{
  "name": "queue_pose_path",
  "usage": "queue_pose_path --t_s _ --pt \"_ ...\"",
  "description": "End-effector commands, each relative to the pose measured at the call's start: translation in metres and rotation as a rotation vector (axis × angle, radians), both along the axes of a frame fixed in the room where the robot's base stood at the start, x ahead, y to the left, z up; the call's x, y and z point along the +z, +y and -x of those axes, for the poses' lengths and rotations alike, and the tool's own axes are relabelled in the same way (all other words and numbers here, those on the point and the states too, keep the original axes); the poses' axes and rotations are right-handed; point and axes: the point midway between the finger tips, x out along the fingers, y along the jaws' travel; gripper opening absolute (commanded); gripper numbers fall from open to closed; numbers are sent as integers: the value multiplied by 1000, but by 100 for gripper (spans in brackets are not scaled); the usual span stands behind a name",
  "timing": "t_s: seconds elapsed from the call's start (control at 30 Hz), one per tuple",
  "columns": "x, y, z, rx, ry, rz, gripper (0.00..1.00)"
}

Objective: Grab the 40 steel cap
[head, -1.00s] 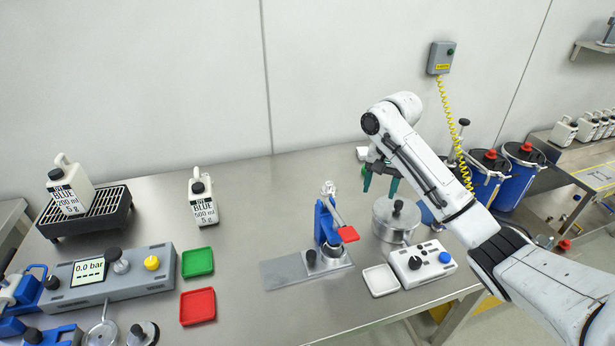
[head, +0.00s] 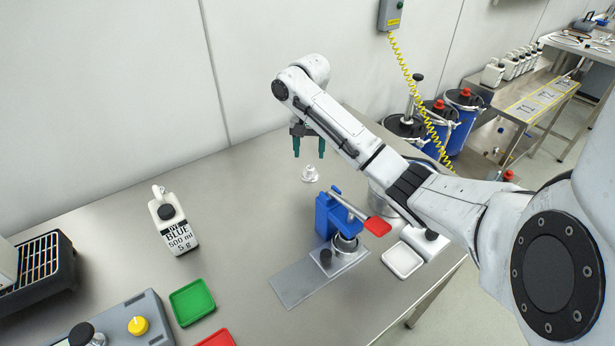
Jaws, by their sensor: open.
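A small shiny metal piece (head: 311,173), which looks like the steel cap, stands on the steel table behind the blue press. No number can be read on it. My gripper (head: 308,152) points down with its two green fingers apart and empty. In the picture it is just above the cap; its exact height and depth over it cannot be told. Nothing is between the fingers.
The blue press (head: 326,216) with its red-ended lever stands just in front of the cap. A metal pot (head: 383,199) is partly hidden by my arm. A white tray (head: 402,260), green tray (head: 192,302) and dye bottle (head: 174,222) stand apart. The table left of the cap is clear.

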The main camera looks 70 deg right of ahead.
Motion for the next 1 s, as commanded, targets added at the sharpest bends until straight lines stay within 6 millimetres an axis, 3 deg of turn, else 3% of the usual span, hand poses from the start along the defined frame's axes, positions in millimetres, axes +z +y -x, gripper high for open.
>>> queue_pose_path --t_s 0.23,0.5,0.8,1.0 --pt "-16 -1 2 -2 3 0 57" --pt "-52 -1 2 -1 3 0 57" --pt "-59 -1 1 0 1 1 57" --pt "-59 -1 1 0 1 0 40"
